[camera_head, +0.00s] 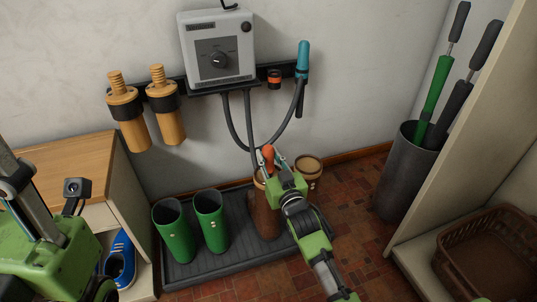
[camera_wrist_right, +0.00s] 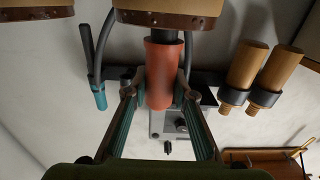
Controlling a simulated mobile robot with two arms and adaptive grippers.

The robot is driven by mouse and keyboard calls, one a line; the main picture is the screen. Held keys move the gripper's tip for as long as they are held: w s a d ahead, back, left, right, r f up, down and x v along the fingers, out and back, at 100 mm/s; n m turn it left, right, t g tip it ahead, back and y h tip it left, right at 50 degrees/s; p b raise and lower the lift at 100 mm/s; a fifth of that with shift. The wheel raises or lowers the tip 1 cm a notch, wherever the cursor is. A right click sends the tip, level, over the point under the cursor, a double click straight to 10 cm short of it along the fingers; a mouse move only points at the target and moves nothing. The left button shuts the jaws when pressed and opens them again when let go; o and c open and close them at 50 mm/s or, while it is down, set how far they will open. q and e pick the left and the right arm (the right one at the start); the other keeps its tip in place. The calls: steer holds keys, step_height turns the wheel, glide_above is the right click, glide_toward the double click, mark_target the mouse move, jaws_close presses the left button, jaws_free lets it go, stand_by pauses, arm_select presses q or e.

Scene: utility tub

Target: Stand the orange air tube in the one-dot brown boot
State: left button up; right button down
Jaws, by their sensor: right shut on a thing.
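My right gripper (camera_head: 270,165) is shut on the orange air tube (camera_head: 267,155), held upright low in front of the wall. The right wrist view shows the orange tube (camera_wrist_right: 162,75) between the two fingers, its dark end toward a brown boot rim (camera_wrist_right: 170,22). I cannot tell whether that end is inside the boot. One brown boot (camera_head: 264,215) stands at the tray's right side, partly hidden by my gripper. A second brown boot (camera_head: 309,172) stands behind it to the right. I cannot read the dots on either. My left gripper's fingers do not show.
Two green boots (camera_head: 193,225) stand on the grey ribbed tray (camera_head: 190,275). A grey air box (camera_head: 216,48) hangs above, with a blue-handled tube (camera_head: 303,58) racked beside it and hoses hanging below. Wooden boot stretchers (camera_head: 168,115) hang left. A grey bin (camera_head: 400,175) stands right.

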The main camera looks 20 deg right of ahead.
steer(key=shift+f, duration=0.3)
steer(key=c, duration=1.6)
jaws_free()
steer(key=shift+s, duration=0.15)
steer(key=s, duration=1.1)
steer(key=shift+s+d, duration=0.2)
steer(key=shift+s, duration=0.15)
